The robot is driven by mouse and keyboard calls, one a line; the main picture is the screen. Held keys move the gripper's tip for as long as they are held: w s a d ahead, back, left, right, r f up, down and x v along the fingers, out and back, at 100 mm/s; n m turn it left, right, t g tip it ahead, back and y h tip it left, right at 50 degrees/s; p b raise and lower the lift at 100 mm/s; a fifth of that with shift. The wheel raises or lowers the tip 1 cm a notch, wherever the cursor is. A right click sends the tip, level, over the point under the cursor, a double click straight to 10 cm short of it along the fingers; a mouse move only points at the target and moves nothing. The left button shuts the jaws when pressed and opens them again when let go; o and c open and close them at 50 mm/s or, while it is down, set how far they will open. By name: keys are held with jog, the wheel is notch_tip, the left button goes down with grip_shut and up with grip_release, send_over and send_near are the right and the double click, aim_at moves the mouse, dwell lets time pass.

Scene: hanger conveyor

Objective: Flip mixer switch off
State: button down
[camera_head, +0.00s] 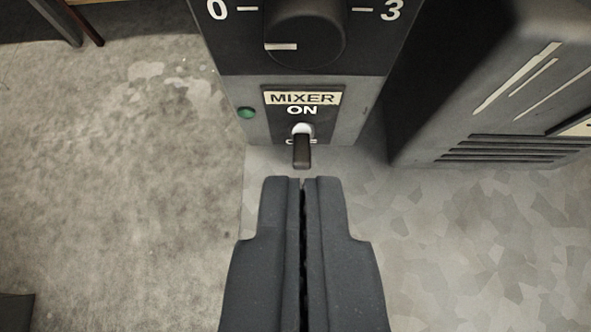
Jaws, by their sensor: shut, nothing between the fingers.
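The mixer switch (302,152) is a small dark lever with a pale base, on the grey panel under the MIXER label (302,97). The word ON shows above it, and the lever covers part of the word below. The lever sticks out toward the camera and appears lower than its base; I cannot tell its exact setting. My gripper (303,181) is shut and empty, just below the lever tip in the picture. A small gap shows between them.
A green lamp (246,113) is left of the switch. A dark knob (303,30) with marks 0 and 3 is above. A dark slotted housing (478,90) stands close on the right. Bare floor (110,180) lies open to the left.

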send_over(301, 165)
jog(key=w, duration=0.1)
notch_tip(301, 165, down, 6)
jog(key=shift+f, duration=0.1)
jog(key=shift+s+f+b, duration=0.2)
jog(key=shift+s+f, duration=0.1)
jog(key=shift+f, duration=0.3)
jog(key=shift+s+f+b, duration=0.15)
jog(key=shift+s+f, duration=0.1)
jog(key=shift+f, duration=0.4)
jog(key=shift+s+f+b, duration=0.2)
jog(key=shift+s+f, duration=0.1)
jog(key=shift+f, duration=0.3)
jog(key=shift+a, duration=0.25)
jog(key=shift+d+b, duration=0.25)
jog(key=shift+b, duration=0.1)
jog(key=shift+s+f+b, duration=0.1)
jog(key=shift+f+b, duration=0.05)
jog(key=shift+b, duration=0.15)
